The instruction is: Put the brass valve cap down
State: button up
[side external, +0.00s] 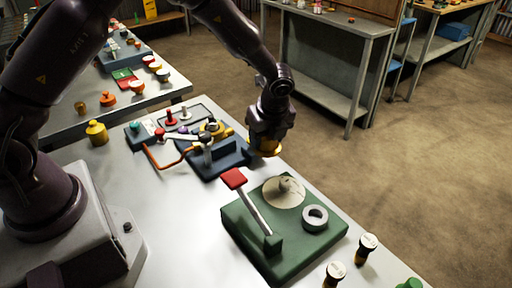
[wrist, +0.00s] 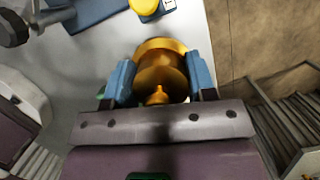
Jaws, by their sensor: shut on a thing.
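The brass valve cap (wrist: 161,57) is a shiny gold, stepped round piece with a small pointed knob, held between the blue fingers of my gripper (wrist: 160,80) in the wrist view. In the side view my gripper (side external: 268,132) points down, and the cap (side external: 266,148) shows as a gold band beneath it. The cap appears to be in the air near the table's right edge, beside the blue fixture and behind the green one. I cannot tell its exact height.
A blue fixture (side external: 228,161) with an orange bent handle is close to my gripper. A green base (side external: 262,252) carries a red-tipped lever, a pale disc and a grey ring. Black-and-gold posts stand at the front right. The table's left middle (side external: 140,205) is clear.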

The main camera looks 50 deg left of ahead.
jog(key=s+a+r+n, duration=0.3)
jog(key=s+a+r, duration=0.3)
jog(key=a+r, duration=0.5)
jog(key=s+r+n+g, duration=0.1)
jog(key=s+r, duration=0.1)
jog(key=s, duration=1)
jog(key=w+a+f, duration=0.2)
jog(key=w+f, duration=0.1)
jog(key=w, duration=0.1)
jog(key=w+a+f, duration=0.1)
jog(key=w+f, duration=0.3)
jog(key=w+a+f, duration=0.2)
jog(key=w+f, duration=0.1)
jog(key=w, duration=0.1)
jog(key=shift+a+f, duration=0.2)
jog(key=shift+a, duration=0.1)
jog(key=shift+w+f, duration=0.2)
jog(key=shift+f, duration=1.45)
